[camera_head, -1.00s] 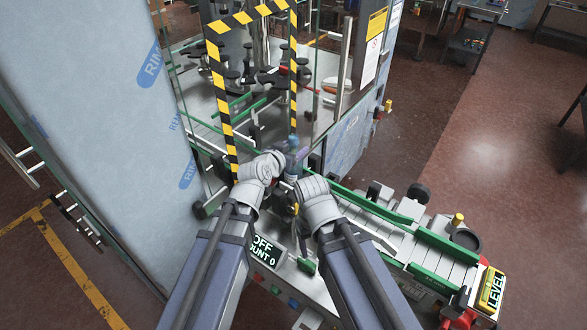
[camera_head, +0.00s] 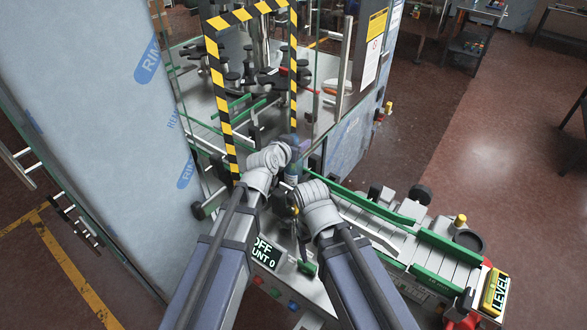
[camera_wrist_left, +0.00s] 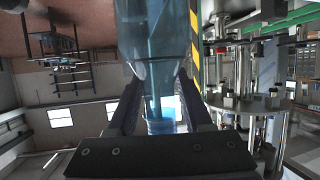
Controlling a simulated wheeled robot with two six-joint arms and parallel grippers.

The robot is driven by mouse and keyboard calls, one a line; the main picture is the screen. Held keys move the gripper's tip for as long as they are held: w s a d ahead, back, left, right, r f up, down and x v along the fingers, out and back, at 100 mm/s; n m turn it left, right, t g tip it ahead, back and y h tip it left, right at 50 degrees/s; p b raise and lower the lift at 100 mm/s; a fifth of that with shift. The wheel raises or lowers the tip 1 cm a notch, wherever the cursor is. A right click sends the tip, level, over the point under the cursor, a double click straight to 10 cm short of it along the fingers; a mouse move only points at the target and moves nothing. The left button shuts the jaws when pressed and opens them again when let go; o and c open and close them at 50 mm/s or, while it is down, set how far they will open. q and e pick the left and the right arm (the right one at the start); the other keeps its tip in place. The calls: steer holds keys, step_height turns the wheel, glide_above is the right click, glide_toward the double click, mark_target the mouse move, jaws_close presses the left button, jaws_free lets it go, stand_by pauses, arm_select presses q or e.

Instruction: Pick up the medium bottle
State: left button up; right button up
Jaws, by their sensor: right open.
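The bottle (camera_head: 291,175), bluish and see-through, stands near the mouth of the striped machine frame, largely hidden by my wrists in the head view. In the left wrist view the bottle (camera_wrist_left: 155,35) fills the space between the two dark fingers. My left gripper (camera_head: 290,148) is at the bottle's upper part, its fingers along both sides, and looks shut on it. My right gripper (camera_head: 298,222) is lower and nearer, open, below the bottle; its fingers are partly hidden.
A yellow-black striped frame (camera_head: 221,95) rises just behind. A conveyor with green rails (camera_head: 445,245) runs to the lower right. A large blue-grey panel (camera_head: 95,110) stands on the left. A counter display (camera_head: 264,252) sits below my grippers.

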arm_select(q)
jaws_close()
steer(key=shift+r, duration=0.1)
stand_by(0.6)
